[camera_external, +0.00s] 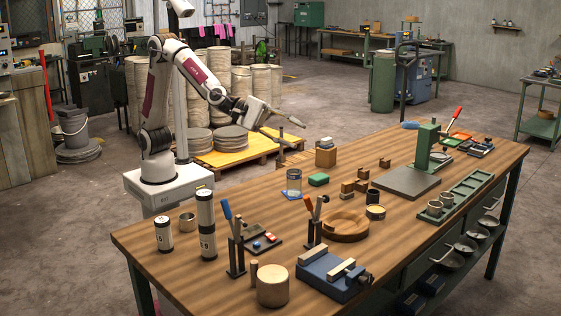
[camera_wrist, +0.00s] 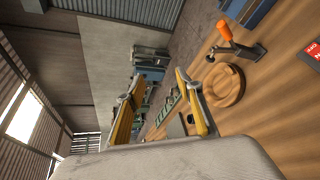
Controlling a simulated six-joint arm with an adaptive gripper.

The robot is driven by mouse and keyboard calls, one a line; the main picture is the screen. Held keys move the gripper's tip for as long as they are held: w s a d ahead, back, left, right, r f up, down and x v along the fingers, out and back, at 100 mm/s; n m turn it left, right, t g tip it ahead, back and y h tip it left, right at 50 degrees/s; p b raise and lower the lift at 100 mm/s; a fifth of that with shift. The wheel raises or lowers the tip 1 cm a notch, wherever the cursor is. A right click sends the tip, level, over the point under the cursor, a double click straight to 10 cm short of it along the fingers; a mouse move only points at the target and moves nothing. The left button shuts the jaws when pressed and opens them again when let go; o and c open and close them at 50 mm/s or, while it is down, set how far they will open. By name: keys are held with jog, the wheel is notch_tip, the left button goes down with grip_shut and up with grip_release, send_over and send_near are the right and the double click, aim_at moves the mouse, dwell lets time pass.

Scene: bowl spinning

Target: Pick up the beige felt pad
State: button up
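I cannot pick out the beige felt pad for certain. My gripper (camera_external: 298,131) is in the air above the bench's back edge, to the upper left of that block. In the wrist view my gripper (camera_wrist: 158,78) has its two yellow-faced fingers spread apart, with nothing held between them.
A green press (camera_external: 426,147) rises at the right. Tall canisters (camera_external: 206,225) and upright tool holders (camera_external: 236,255) stand at the front left.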

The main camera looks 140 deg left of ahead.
jog(key=w+a+f+n+g+y, duration=0.1)
jog(key=w+a+f+n+y, duration=0.1)
jog(key=a+f+n+y, duration=0.35)
jog(key=w+a+f+n+g+y, duration=0.1)
jog(key=w+a+f+n+y, duration=0.1)
jog(key=a+n, duration=0.55)
jog(key=s+a+f+n+g+y, duration=0.2)
jog(key=s+a+f+n+g, duration=0.1)
jog(key=a+f+n+g, duration=0.1)
jog(key=s+a+f+n+g+y, duration=0.3)
jog(key=a+f+n+g, duration=0.1)
jog(key=a+f+n, duration=0.2)
jog(key=shift+s+a+f+n, duration=0.25)
jog(key=shift+a+f+n, duration=0.05)
jog(key=shift+f+n, duration=0.65)
jog(key=shift+f, duration=0.1)
send_near(343, 185)
jog(key=x, duration=0.4)
jog(key=shift+w+a+f, duration=0.1)
jog(key=shift+a+f, duration=0.1)
jog(key=shift+a, duration=0.2)
jog(key=shift+w+a, duration=0.15)
jog(key=shift+a, duration=0.45)
